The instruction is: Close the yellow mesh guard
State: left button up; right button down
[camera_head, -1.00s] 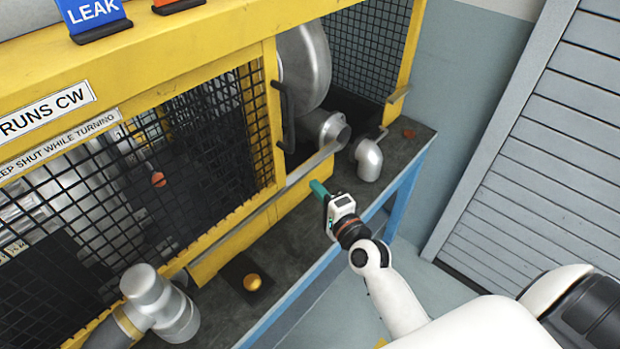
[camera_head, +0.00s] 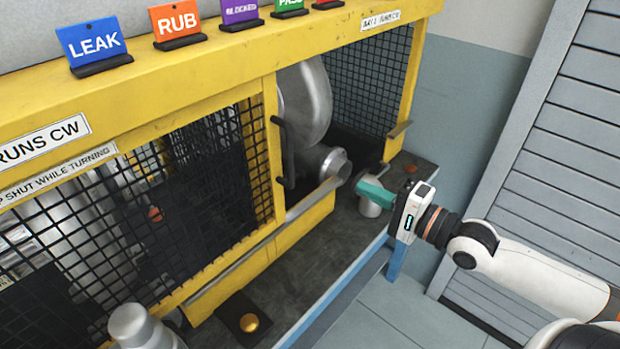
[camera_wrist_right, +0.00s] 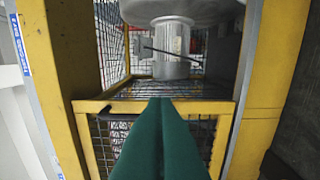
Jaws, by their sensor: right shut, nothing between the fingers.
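The yellow mesh guard (camera_head: 262,165) is a yellow-framed black mesh panel on the front of the yellow enclosure. It covers the left part of the front; the bay to its right stands open, with a grey blower housing (camera_head: 305,100) showing. A black upright handle (camera_head: 279,150) sits on the guard's right edge. My right gripper (camera_head: 358,187) has teal fingers, shut and empty, right of the handle and apart from it, over the bench's right end. In the right wrist view its fingers (camera_wrist_right: 160,115) point at a yellow mesh frame (camera_wrist_right: 220,145) with a dark bar at left. My left gripper is out of view.
Several coloured signs, including LEAK (camera_head: 93,46) and RUB (camera_head: 177,23), stand on the top beam. A metal elbow (camera_head: 372,207) lies just below my right fingers. A yellow knob (camera_head: 249,322) sits on the bench front. The floor at right is clear before a slatted grey shutter (camera_head: 545,150).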

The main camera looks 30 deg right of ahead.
jog(key=w+a+p, duration=0.4)
jog(key=w+a, duration=0.4)
jog(key=shift+a+r, duration=0.15)
jog(key=shift+a, duration=0.1)
dwell(0.5)
jog(key=shift+w, duration=0.1)
